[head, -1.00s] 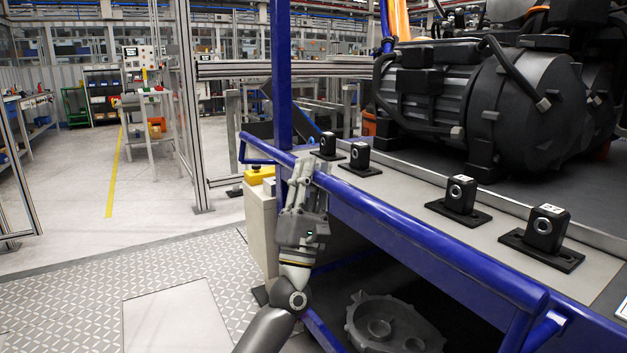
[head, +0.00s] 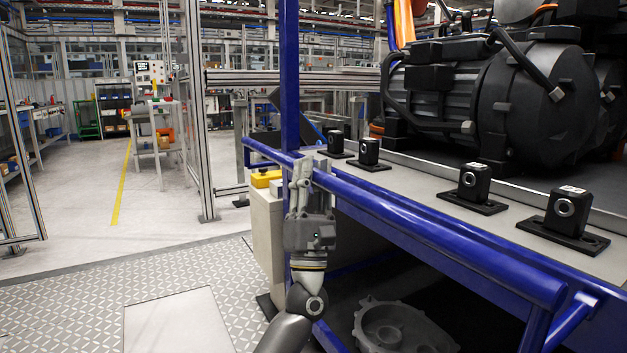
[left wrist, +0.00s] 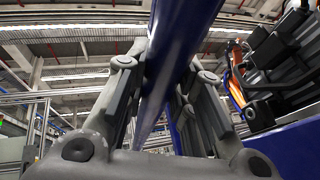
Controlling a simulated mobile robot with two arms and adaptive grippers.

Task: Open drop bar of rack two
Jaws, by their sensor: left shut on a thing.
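The blue drop bar (head: 420,237) runs along the front edge of the rack, from the far left toward the near right. My left gripper (head: 305,168) is at the far part of this bar, with its fingers pointing up. In the left wrist view the blue bar (left wrist: 178,45) passes between the two fingers of my left gripper (left wrist: 155,85), which is shut on it. The bar's far end lies near a blue upright post (head: 290,75). My right gripper does not show in either view.
The grey rack top carries several black blocks (head: 475,185) and large dark drive units (head: 535,100). A grey cast part (head: 395,328) lies on the lower shelf. A beige box with a yellow top (head: 266,180) stands behind my left arm. The floor at left is clear.

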